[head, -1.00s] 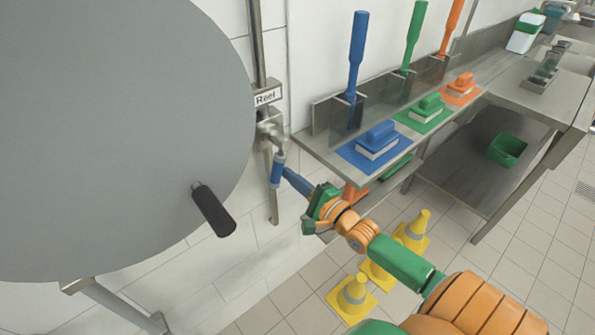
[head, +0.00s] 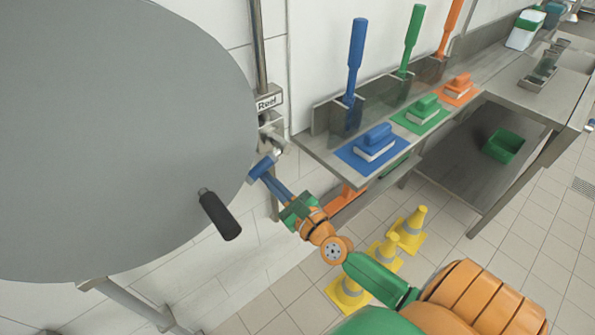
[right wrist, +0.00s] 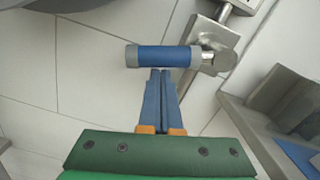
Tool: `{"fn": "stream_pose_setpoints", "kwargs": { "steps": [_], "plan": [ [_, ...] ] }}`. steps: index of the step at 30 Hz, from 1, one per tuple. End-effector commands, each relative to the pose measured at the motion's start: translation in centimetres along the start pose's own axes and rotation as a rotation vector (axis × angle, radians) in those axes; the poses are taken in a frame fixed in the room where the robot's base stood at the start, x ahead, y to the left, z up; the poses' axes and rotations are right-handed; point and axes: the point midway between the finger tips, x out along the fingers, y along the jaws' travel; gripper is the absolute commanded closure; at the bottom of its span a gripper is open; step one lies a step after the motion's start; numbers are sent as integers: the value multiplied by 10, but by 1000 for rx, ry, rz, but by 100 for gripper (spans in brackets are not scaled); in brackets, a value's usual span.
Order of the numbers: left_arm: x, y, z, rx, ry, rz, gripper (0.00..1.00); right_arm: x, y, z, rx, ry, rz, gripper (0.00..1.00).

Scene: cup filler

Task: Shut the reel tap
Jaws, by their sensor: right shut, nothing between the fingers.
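The reel tap (head: 270,143) is a metal valve on the wall pipe, under a sign reading "Reel" (head: 269,103). Its lever has a blue grip (head: 261,168), which slants down to the left in the head view. In the right wrist view the blue grip (right wrist: 163,56) lies across the picture, with the metal valve body (right wrist: 209,58) at its right end. My right gripper (head: 268,180) is shut and empty. Its blue fingertips (right wrist: 160,72) are at the grip's near side and look to touch it or nearly so. My left gripper is not in view.
A large grey reel disc (head: 120,140) with a black crank handle (head: 219,214) stands close left of the tap. A steel shelf (head: 325,165) with coloured brushes is to the right.

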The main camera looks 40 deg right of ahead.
Motion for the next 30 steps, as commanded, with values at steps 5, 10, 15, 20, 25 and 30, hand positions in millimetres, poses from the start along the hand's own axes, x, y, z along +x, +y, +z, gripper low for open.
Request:
{"fn": "stream_pose_setpoints", "kwargs": {
  "steps": [5, 10, 15, 20, 25, 30],
  "plan": [
    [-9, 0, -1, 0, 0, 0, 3, 1, 2, 13, 126, -3, -8, 100],
    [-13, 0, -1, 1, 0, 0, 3, 1, 4, 19, 216, -2, -12, 100],
    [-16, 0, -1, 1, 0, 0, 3, 1, 4, 23, 272, -2, -16, 100],
    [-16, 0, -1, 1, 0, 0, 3, 1, 5, 25, 299, -2, -16, 100],
    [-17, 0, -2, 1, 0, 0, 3, 1, 5, 25, 308, -2, -16, 100],
    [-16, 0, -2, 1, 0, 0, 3, 1, 5, 25, 307, -2, -16, 100]
  ]
}}
